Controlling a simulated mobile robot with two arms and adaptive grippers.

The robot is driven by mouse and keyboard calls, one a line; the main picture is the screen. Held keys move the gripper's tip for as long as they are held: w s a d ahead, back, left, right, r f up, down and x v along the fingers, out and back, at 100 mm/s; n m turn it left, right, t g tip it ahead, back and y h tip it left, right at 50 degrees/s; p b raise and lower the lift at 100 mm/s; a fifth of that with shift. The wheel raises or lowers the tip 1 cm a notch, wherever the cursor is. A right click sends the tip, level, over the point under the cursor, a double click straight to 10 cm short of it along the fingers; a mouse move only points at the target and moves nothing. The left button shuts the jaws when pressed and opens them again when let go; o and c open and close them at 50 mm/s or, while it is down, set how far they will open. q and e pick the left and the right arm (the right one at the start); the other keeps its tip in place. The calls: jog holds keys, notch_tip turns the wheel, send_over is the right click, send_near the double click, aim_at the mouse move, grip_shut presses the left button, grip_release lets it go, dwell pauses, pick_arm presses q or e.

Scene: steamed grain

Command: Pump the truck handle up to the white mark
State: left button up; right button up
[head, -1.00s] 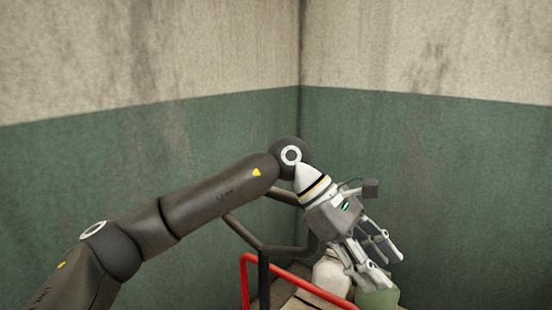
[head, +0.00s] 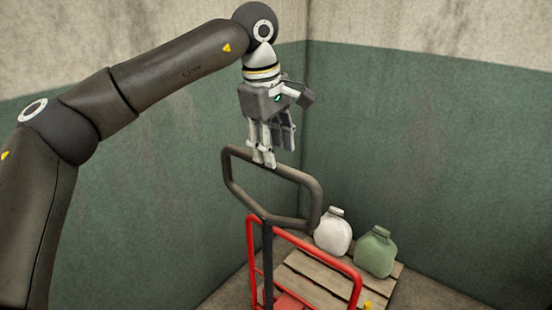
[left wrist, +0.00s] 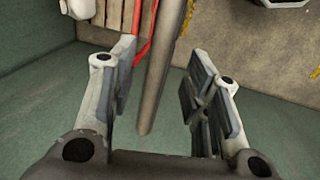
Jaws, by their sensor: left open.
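The truck handle (head: 318,205) is a dark grey loop on a dark post, standing up above the red frame in the head view. My left gripper (head: 275,157) points down at the loop's top bar, its fingertips overlapping the bar in the picture. In the left wrist view, my left gripper (left wrist: 165,85) has its fingers spread apart. A grey handle bar (left wrist: 162,65) shows between the fingers, with gaps at both sides, so it is not clamped. I cannot make out the white mark. My right gripper is not in view.
The red frame (head: 335,262) stands below the handle. Behind it, a wooden pallet (head: 310,278) carries a white jug (head: 333,232) and a green jug (head: 375,252). Green and beige walls meet in a corner close behind the truck. Open floor shows at the lower right.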

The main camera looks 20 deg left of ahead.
pick_arm(q)
jog(key=shift+w+d+f, duration=0.1)
jog(key=shift+w+f, duration=0.1)
jog(key=shift+f, duration=0.85)
jog(key=shift+w+d+f, duration=0.1)
jog(key=shift+w+f, duration=0.05)
jog(key=shift+f, duration=0.85)
jog(key=shift+c, duration=0.4)
grip_shut()
